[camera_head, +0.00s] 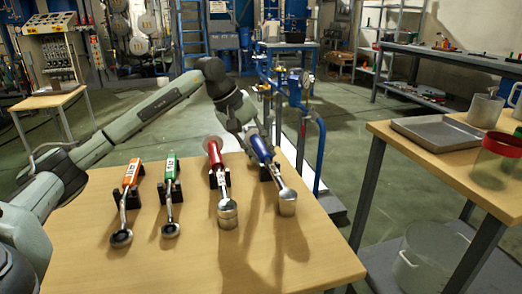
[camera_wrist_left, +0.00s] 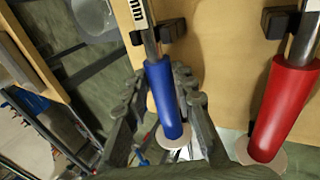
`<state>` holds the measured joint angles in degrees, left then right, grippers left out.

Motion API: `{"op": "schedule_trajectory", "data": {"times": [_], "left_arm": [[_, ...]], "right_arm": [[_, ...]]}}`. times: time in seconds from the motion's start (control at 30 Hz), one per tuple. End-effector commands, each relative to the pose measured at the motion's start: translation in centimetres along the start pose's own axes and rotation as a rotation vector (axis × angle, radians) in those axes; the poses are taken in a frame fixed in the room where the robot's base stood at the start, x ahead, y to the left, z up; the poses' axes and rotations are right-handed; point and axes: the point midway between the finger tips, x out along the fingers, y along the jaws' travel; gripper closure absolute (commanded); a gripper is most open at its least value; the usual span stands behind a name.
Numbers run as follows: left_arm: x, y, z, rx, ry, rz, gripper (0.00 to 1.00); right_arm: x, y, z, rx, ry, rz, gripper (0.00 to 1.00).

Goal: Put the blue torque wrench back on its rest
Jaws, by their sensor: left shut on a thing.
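The blue torque wrench (camera_head: 261,148) lies at the right of the row on the table, its metal head (camera_head: 287,203) towards the front. My left gripper (camera_head: 252,138) is shut on its blue handle from the far side. In the left wrist view the fingers (camera_wrist_left: 160,88) stand either side of the blue handle (camera_wrist_left: 165,105). The wrench's black rest (camera_head: 266,173) is under the shaft; it also shows beside the shaft in the left wrist view (camera_wrist_left: 173,28). I cannot tell whether the shaft touches it. My right gripper is not in view.
Red (camera_head: 214,154), green (camera_head: 171,168) and orange (camera_head: 131,173) wrenches lie on their rests to the left on the wooden table (camera_head: 180,265). Blue-framed equipment (camera_head: 300,95) stands behind. A side table with a grey tray (camera_head: 437,132) is at right.

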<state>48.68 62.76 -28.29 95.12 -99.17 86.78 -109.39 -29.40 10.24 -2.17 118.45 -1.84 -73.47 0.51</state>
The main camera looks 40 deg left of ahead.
Motion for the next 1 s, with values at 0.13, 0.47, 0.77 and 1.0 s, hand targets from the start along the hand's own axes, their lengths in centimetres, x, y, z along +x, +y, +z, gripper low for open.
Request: {"op": "schedule_trajectory", "data": {"times": [0.13, 0.47, 0.77, 1.0], "left_arm": [[0.15, -0.01, -0.05, 0.001, 0.003, 0.006, 1.0], [0.32, -0.1, -0.02, 0.002, 0.002, 0.004, 0.73], [0.38, -0.16, 0.01, 0.001, 0.001, 0.002, 0.5], [0.2, -0.34, 0.03, 0.0, -0.001, -0.004, 0.5]], "right_arm": [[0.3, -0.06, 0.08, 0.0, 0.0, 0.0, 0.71], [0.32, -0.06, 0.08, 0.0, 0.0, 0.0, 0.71], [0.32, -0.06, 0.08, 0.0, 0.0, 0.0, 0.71], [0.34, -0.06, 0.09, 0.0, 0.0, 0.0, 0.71]]}}
